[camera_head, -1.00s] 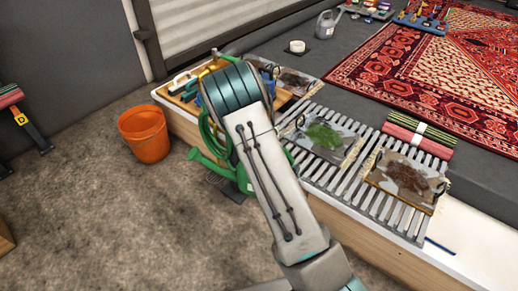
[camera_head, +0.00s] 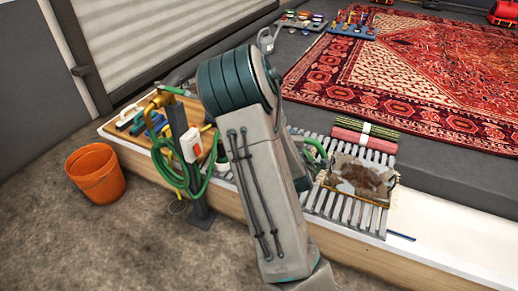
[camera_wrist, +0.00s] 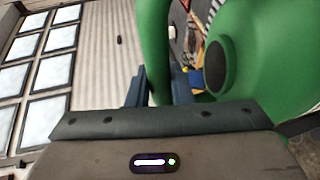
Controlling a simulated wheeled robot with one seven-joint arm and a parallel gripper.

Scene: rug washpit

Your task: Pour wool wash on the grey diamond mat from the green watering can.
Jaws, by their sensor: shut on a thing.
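The green watering can (camera_wrist: 240,60) fills the right of the wrist view, its round dark opening facing the camera. My gripper (camera_wrist: 160,88) is shut on its green handle (camera_wrist: 154,50). In the head view only a green curved part of the can (camera_head: 317,147) shows, right of my arm, above the slatted rack. The rest is hidden behind my arm. A grey patterned mat (camera_head: 338,204) lies on the rack to the right of the can, with a brown patch and a pale spot on it. I cannot make out a diamond pattern.
A slatted rack (camera_head: 345,219) lies on the ledge. Rolled red and green rugs (camera_head: 364,136) lie behind the mat. A post with a coiled green hose (camera_head: 170,170) stands left of my arm. An orange bucket (camera_head: 96,173) stands on the floor. A large red rug (camera_head: 420,80) lies behind.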

